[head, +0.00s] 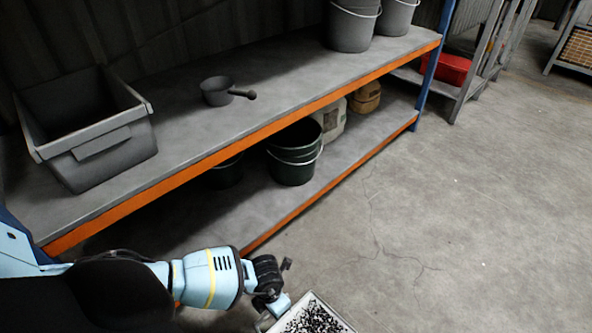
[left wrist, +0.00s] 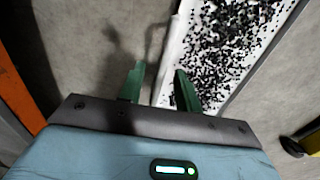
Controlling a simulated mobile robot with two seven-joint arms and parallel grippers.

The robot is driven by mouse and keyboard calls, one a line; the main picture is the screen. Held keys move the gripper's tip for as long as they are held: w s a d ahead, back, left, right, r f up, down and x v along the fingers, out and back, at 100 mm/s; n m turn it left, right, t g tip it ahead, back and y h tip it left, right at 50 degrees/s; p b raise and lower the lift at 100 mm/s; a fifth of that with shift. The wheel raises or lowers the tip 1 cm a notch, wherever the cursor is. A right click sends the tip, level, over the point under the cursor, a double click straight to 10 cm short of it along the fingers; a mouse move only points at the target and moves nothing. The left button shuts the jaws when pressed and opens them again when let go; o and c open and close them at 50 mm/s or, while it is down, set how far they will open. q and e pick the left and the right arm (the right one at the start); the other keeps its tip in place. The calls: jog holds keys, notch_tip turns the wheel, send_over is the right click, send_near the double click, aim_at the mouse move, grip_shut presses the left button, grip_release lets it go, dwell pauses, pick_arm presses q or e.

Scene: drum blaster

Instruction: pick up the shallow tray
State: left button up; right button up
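The shallow tray (head: 335,312) is pale and holds many small black bits. Only its far corner shows at the bottom edge of the head view. In the left wrist view the tray (left wrist: 168,58) lies at upper right, with a thin handle along its left side. My left gripper (left wrist: 158,88) has its two green fingers apart, one over the floor and one over the tray. The tray's edge and handle lie between them; I see no clear contact. In the head view this gripper (head: 278,297) is beside the tray's corner. My right gripper is not in view.
A shelf with orange edges (head: 290,108) stands along the wall. It carries a grey bin (head: 105,150), a ladle-like pot (head: 217,91) and grey buckets (head: 350,28). Dark green buckets (head: 293,160) sit on its lower board. The concrete floor (head: 450,200) at right is clear.

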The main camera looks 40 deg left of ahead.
pick_arm(q)
jog(key=shift+f+b, duration=0.35)
jog(key=shift+f, duration=0.55)
grip_shut()
jog(key=shift+d+r, duration=0.1)
dwell(0.7)
